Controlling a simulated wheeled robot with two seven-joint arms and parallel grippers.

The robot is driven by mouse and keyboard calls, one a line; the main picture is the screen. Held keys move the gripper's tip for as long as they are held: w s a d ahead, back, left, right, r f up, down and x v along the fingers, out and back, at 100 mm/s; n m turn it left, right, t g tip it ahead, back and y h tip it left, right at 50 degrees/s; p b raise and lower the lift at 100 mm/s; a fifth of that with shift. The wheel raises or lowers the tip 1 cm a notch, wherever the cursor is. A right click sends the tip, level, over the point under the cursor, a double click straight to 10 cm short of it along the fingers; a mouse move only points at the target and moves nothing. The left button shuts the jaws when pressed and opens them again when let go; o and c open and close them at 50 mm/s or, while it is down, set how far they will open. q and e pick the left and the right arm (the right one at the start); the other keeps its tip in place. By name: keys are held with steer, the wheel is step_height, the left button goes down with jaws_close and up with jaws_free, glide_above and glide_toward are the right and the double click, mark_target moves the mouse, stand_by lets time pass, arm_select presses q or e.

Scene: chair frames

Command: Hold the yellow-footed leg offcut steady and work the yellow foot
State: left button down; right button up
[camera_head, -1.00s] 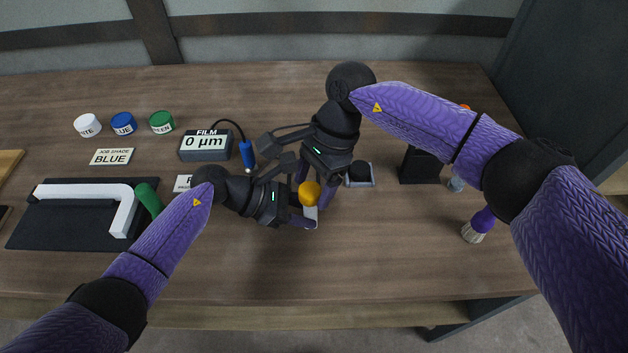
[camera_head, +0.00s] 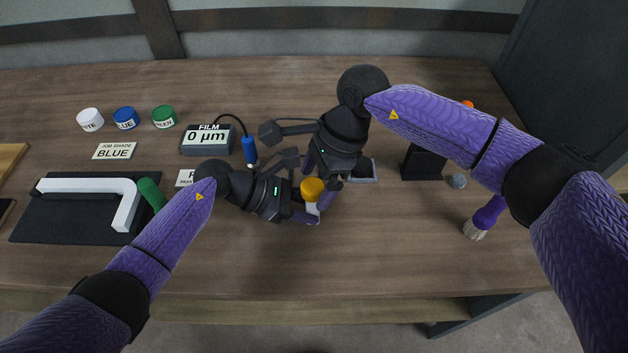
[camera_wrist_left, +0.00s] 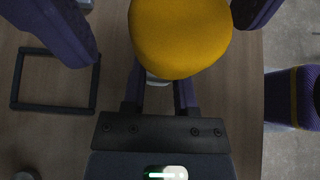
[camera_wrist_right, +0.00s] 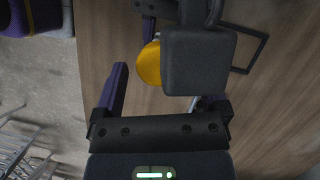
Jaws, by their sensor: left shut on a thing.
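The leg offcut (camera_head: 312,208) is a short white piece with a round yellow foot (camera_head: 312,188) on its upper end. My left gripper (camera_head: 303,200) is shut on the offcut below the foot, over the front middle of the table. In the left wrist view the yellow foot (camera_wrist_left: 180,35) hides most of the offcut. My right gripper (camera_head: 320,181) is open above, its fingers apart on either side of the foot. In the right wrist view the foot (camera_wrist_right: 149,64) is partly hidden by a dark block of my left gripper.
A film gauge (camera_head: 208,140) reading 0 µm with a blue probe (camera_head: 249,150) lies left behind the grippers. A white chair frame (camera_head: 85,186) lies on a black mat (camera_head: 60,225). Several paint pots and a brush (camera_head: 477,230) are around. The front table is clear.

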arm_select(q)
steer(key=shift+c, duration=1.6)
jaws_free()
steer(key=v, duration=1.2)
arm_select(e)
steer(key=v, duration=1.2)
